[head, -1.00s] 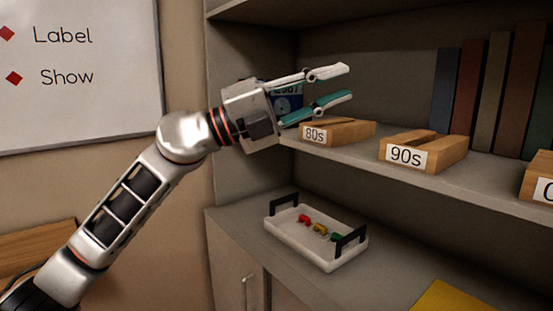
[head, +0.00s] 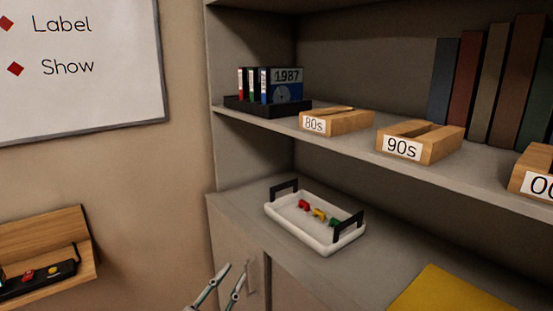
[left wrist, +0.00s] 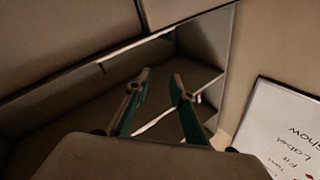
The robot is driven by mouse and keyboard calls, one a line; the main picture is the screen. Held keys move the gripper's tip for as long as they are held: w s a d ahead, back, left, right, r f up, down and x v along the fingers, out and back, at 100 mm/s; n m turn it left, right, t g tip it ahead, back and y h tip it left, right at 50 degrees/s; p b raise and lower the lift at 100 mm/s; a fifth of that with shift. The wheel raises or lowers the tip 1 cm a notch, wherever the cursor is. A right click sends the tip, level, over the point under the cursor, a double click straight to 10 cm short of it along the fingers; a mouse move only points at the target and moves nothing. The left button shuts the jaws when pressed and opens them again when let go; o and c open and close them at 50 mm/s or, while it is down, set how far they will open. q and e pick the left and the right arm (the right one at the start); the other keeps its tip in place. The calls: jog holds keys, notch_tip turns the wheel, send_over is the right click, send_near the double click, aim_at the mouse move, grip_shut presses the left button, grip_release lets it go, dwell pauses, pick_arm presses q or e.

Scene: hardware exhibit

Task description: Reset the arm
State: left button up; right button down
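My left gripper (head: 236,268) shows at the bottom of the head view, low in front of the cabinet door. Only its fingers show there; the arm is out of the picture. The two fingers stand apart with nothing between them. In the left wrist view the fingers (left wrist: 161,76) are also apart and empty, with dim shelving beyond them. My right gripper is not in view.
A dark holder (head: 238,105) with several cases, one marked 1987 (head: 287,86), stands on the upper shelf beside wooden blocks marked 80s (head: 345,122) and 90s (head: 440,142). A white tray (head: 325,241) with small coloured pieces sits on the counter below.

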pick_arm(q)
jog(key=s+a+f+n+g+y, duration=0.2)
jog(key=s+a+f+g, duration=0.2)
jog(key=s+f, duration=0.9)
jog(key=s+a+f+n+g+y+p, duration=0.1)
jog(key=s+a+f+n+g+y, duration=0.2)
jog(key=s+f, duration=1.1)
jog(key=shift+a+f+g, duration=0.4)
jog(key=shift+a+f, duration=0.3)
jog(key=shift+a, duration=0.35)
